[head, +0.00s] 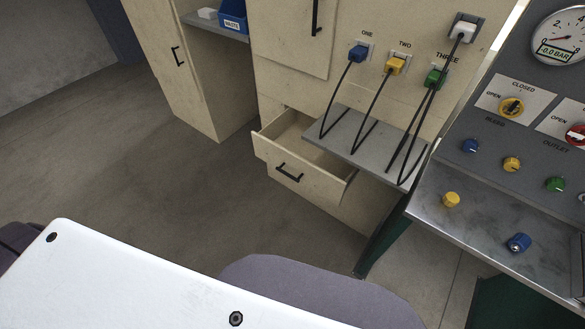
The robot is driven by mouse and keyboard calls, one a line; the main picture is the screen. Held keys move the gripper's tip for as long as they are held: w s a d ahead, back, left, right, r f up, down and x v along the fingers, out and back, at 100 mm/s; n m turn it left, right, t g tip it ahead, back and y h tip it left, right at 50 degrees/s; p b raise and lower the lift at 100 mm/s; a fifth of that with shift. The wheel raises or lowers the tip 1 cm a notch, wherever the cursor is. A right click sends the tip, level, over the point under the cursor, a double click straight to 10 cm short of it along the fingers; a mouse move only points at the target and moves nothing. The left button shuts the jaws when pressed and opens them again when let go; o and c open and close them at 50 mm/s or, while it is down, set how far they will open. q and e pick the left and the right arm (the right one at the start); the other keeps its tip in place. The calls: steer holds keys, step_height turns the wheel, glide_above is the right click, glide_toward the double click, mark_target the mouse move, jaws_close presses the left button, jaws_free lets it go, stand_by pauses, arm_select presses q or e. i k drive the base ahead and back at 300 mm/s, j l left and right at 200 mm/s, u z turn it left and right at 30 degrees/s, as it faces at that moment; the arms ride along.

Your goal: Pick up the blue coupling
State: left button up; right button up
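A blue cylindrical piece (519,242), which looks like the blue coupling, lies on the bare grey metal ledge (485,235) at the lower right of the head view. It seems to lie on its side, with a lighter end at its right. A small yellow piece (451,200) stands on the same ledge, to its upper left and apart from it. Neither of my grippers shows in the head view, so nothing can be seen of their state or of their distance from the blue piece.
A sloped panel (485,160) with blue, yellow and green fittings, valve knobs and a gauge (558,50) rises behind the ledge. Blue, yellow and green plugs with hanging black cables are at a grey shelf (345,130). An open drawer (290,150) juts out. Floor at left is clear.

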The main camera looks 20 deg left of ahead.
mark_target(520, 243)
steer(key=z, duration=1.6)
steer(key=j+z, duration=0.2)
steer(key=z, duration=0.2)
steer(key=j+z, duration=0.2)
steer(key=z, duration=0.2)
